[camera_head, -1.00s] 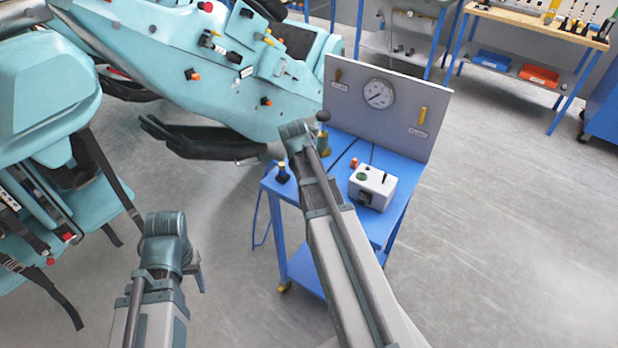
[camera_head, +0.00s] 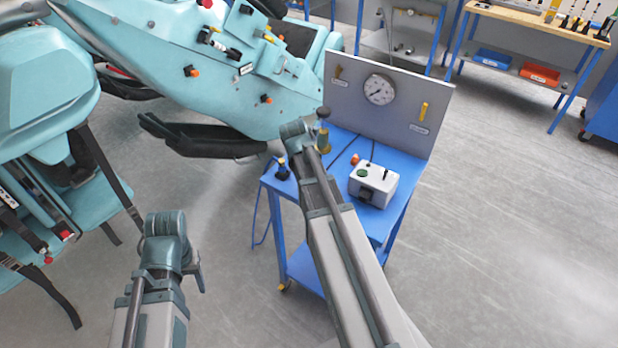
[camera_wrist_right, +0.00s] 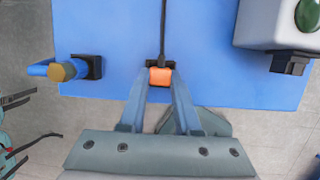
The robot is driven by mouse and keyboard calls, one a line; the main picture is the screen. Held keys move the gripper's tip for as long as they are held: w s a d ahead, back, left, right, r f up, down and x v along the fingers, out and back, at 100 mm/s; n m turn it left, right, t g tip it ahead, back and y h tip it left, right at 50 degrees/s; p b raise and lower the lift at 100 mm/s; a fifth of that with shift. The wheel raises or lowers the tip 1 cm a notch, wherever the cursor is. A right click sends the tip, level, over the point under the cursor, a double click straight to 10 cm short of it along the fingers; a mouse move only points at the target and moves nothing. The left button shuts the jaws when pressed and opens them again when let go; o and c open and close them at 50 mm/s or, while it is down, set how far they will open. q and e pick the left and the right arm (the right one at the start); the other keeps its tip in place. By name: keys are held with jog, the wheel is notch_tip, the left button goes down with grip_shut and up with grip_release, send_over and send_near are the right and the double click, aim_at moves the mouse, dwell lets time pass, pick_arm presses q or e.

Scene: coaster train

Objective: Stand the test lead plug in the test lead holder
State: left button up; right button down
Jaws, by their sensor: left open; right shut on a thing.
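In the right wrist view, my right gripper (camera_wrist_right: 159,80) is shut on the orange test lead plug (camera_wrist_right: 160,77). A small black block (camera_wrist_right: 148,65), which looks like the holder, shows behind and beneath the plug near the cart's front edge. I cannot tell whether the plug is seated in it or just above it. A black lead (camera_wrist_right: 163,28) runs from there across the blue top. In the head view my right arm hides this gripper and plug. My left gripper (camera_head: 197,270) is open and empty, low over the floor, away from the cart.
On the blue cart (camera_head: 405,165), a white box (camera_head: 373,184) stands right of the plug, and a blue plug (camera_wrist_right: 42,68) on a black base stands left. Another orange part (camera_head: 355,159) lies behind the box. A grey gauge panel (camera_head: 400,125) closes the back.

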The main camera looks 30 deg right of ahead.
jog(key=shift+r, duration=0.15)
jog(key=shift+r+p, duration=1.35)
jog(key=shift+p, duration=0.2)
jog(key=shift+f+b, duration=1.6)
dwell(0.8)
jog(key=shift+r, duration=0.1)
jog(key=c, duration=0.5)
grip_release()
jog(key=shift+c, duration=0.2)
jog(key=shift+r, duration=0.1)
jog(key=p+v, duration=1.3)
jog(key=shift+r, duration=0.3)
jog(key=shift+a, duration=0.1)
